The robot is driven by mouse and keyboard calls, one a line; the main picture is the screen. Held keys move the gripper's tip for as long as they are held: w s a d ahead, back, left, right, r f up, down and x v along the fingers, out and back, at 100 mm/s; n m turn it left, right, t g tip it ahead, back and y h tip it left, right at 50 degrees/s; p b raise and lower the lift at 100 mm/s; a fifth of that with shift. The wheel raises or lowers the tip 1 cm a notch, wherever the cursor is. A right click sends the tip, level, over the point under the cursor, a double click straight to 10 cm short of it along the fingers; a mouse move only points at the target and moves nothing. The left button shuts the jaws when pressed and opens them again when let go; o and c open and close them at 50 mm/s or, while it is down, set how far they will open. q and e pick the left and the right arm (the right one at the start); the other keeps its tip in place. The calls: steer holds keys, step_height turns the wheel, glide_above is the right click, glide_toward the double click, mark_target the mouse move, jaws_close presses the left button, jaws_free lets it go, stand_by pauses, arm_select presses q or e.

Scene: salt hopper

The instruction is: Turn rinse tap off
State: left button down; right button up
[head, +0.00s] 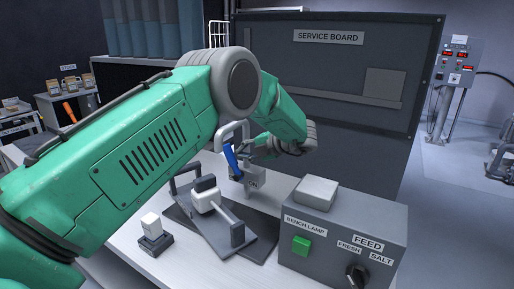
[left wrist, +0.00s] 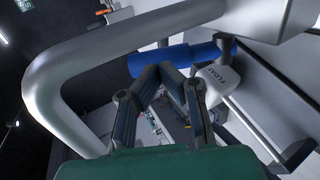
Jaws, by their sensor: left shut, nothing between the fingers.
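The rinse tap has a silver curved spout (head: 232,129) and a blue lever handle (head: 230,158), near the back edge of the bench in the head view. A small plate (head: 253,184) beside the tap appears to read "ON". My left gripper (head: 248,149) is just right of the blue lever, shut and empty. In the left wrist view, its fingertips (left wrist: 160,72) are close to the blue lever (left wrist: 195,56), and the silver spout (left wrist: 62,85) arches around on the left. I cannot tell whether fingers and lever touch. My right gripper is out of view.
A grey control box (head: 337,240) with a green button and black knob stands at the front right. A dark plate with a white-and-grey mechanism (head: 205,200) and a white switch (head: 152,226) lie on the bench. The service board (head: 328,75) stands behind.

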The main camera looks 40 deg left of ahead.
mark_target(232, 152)
arm_select(q)
steer(key=shift+a+f, duration=0.1)
steer(key=shift+a, duration=0.15)
steer(key=shift+s+d+f, duration=0.1)
steer(key=shift+x, duration=1.3)
steer(key=shift+a+h, duration=0.4)
steer(key=shift+h+p, duration=0.3)
steer(key=shift+r+t+h, duration=0.25)
steer(key=shift+t+h, duration=0.05)
steer(key=shift+h, duration=0.6)
steer(key=shift+a+f, duration=0.15)
steer(key=shift+a, duration=0.15)
steer(key=shift+p, duration=0.3)
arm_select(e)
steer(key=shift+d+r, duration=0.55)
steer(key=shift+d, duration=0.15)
